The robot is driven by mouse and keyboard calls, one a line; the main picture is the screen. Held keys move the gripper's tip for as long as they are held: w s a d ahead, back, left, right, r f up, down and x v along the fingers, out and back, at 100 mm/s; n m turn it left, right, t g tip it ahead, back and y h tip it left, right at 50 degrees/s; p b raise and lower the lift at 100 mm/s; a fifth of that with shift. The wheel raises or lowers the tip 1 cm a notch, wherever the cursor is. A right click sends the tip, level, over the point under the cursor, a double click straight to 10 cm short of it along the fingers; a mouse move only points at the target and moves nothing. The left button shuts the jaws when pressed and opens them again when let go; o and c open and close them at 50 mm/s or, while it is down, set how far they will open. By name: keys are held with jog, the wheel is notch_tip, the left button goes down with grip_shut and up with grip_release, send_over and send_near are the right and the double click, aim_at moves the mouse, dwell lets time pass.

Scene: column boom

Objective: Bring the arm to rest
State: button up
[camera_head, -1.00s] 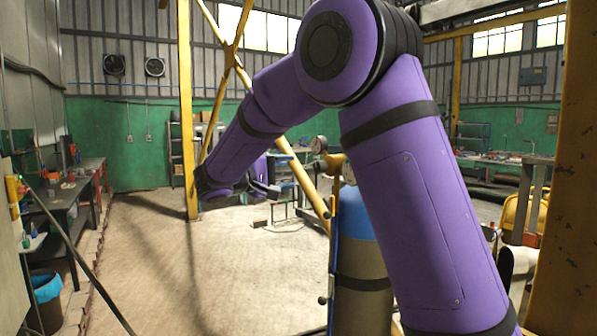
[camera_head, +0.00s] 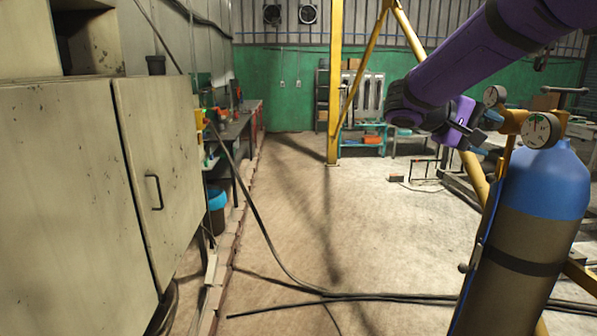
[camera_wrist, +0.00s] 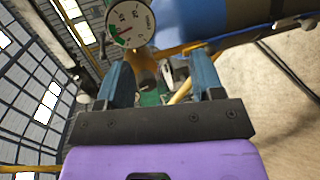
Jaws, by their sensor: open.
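My arm is purple and reaches in from the upper right of the head view. My gripper (camera_head: 483,130) is near the right side, by the gauges and valve of a blue-topped gas cylinder (camera_head: 548,184). In the wrist view my gripper (camera_wrist: 160,84) shows two blue-grey fingers set wide apart, with nothing held between them. A round gauge (camera_wrist: 130,22) and the blue cylinder (camera_wrist: 215,18) show beyond the fingers. I cannot tell how far the fingers are from the valve.
A worn pale cabinet (camera_head: 75,200) stands close on the left. Dark cables (camera_head: 350,297) cross the floor. A workbench (camera_head: 232,128) lines the left wall, and a yellow post (camera_head: 335,80) stands ahead. The middle floor is open.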

jog(key=s+a+f+t+y, duration=0.2)
jog(key=s+y, duration=0.2)
jog(key=s, duration=0.4)
jog(key=s+a+f+t+y, duration=0.1)
jog(key=s+a+f+y, duration=0.1)
jog(key=s+y, duration=0.3)
jog(key=s+a+f+t+y, duration=0.2)
jog(key=s+a+f+y, duration=0.1)
jog(key=s, duration=1)
jog(key=shift+s+a+m+t+y, duration=0.25)
jog(key=shift+a+y, duration=0.2)
jog(key=shift+y, duration=0.75)
